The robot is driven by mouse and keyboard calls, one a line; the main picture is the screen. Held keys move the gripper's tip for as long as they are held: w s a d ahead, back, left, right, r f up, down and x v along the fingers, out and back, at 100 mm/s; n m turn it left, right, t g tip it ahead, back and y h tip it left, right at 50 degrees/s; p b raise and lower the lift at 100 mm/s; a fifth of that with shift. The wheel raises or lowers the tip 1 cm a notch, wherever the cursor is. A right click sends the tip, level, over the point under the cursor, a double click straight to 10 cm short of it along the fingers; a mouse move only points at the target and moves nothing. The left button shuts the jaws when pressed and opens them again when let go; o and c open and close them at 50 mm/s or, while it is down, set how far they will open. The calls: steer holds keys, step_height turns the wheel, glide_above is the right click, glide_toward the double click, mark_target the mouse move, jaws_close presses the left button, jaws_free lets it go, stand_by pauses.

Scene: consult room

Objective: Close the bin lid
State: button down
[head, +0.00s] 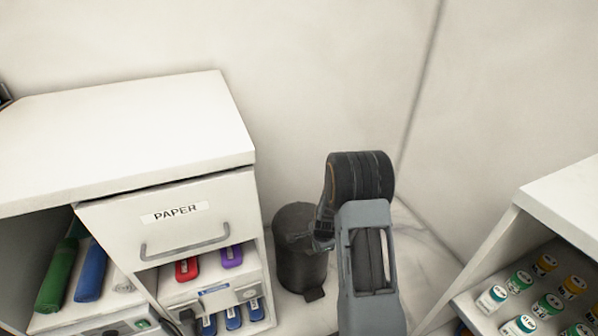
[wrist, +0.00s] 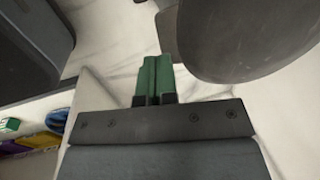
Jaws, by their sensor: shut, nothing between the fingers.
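The dark grey pedal bin (head: 299,262) stands on the floor between the white cabinet and the wall corner in the head view. Its top (head: 294,218) looks like a flat, dark round surface, partly covered by my arm on the right. I cannot tell for sure how far the lid is open. In the wrist view a large dark rounded surface (wrist: 248,38), which looks like part of the bin, fills the upper right. My gripper (wrist: 155,62) has green fingers that are shut and empty, pointing beside that surface with a small gap in the picture. The head view hides the fingertips.
A white cabinet with a PAPER drawer (head: 178,217) and open shelves stands left of the bin. A shelf unit (head: 560,205) with several small bottles is at the right. Pale marble-patterned floor (head: 425,262) is clear right of my arm. Walls close off the back.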

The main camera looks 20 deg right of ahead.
steer(key=shift+s+f+b, duration=0.15)
steer(key=shift+f+b, duration=0.25)
steer(key=shift+f, duration=0.65)
steer(key=shift+s+f+b, duration=0.15)
steer(key=shift+f+b, duration=0.2)
steer(key=shift+f, duration=0.65)
steer(key=shift+r, duration=0.1)
steer(key=s+r+p, duration=0.6)
steer(key=s+r, duration=0.2)
steer(key=r, duration=0.2)
steer(key=s+a+r+n+p, duration=0.3)
steer(key=r+n+p, duration=0.3)
steer(key=r, duration=1.2)
steer(key=s+a+r+n+t+p, duration=0.1)
steer(key=a+r+n+p, duration=0.3)
steer(key=r+p, duration=1)
steer(key=s+a+r+n+p, duration=0.4)
steer(key=r+n+p, duration=0.4)
steer(key=r, duration=1.5)
steer(key=shift+s+a+p, duration=0.35)
steer(key=shift+p, duration=0.9)
